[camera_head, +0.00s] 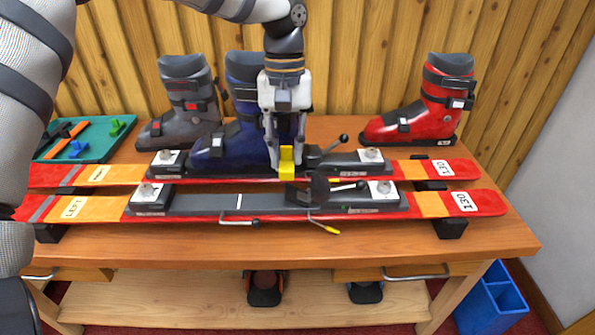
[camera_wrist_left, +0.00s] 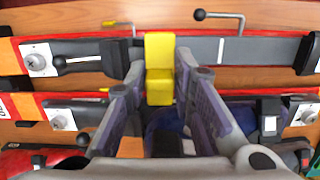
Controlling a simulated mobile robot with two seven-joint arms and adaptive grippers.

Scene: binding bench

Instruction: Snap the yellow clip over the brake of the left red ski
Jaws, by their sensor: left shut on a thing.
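My left gripper (camera_head: 286,150) is shut on the yellow clip (camera_head: 287,163), which also shows between the fingertips in the left wrist view (camera_wrist_left: 159,70). In the head view the clip is over the rear red ski (camera_head: 410,172), just behind the front one. The left red ski (camera_head: 430,205), labelled LEFT, lies in front on the bench. Its brake shows a dark raised plate (camera_head: 318,190) and an arm with a yellow tip (camera_head: 331,229) by the front edge. I cannot tell whether the clip touches anything. My right gripper is not in view.
A blue boot (camera_head: 240,125) stands at the rear ski's binding, beside my gripper. A grey boot (camera_head: 187,105) and a red boot (camera_head: 432,105) stand at the back. A green tray (camera_head: 95,148) is at the left. A black-knobbed lever (camera_head: 338,143) rises near the gripper.

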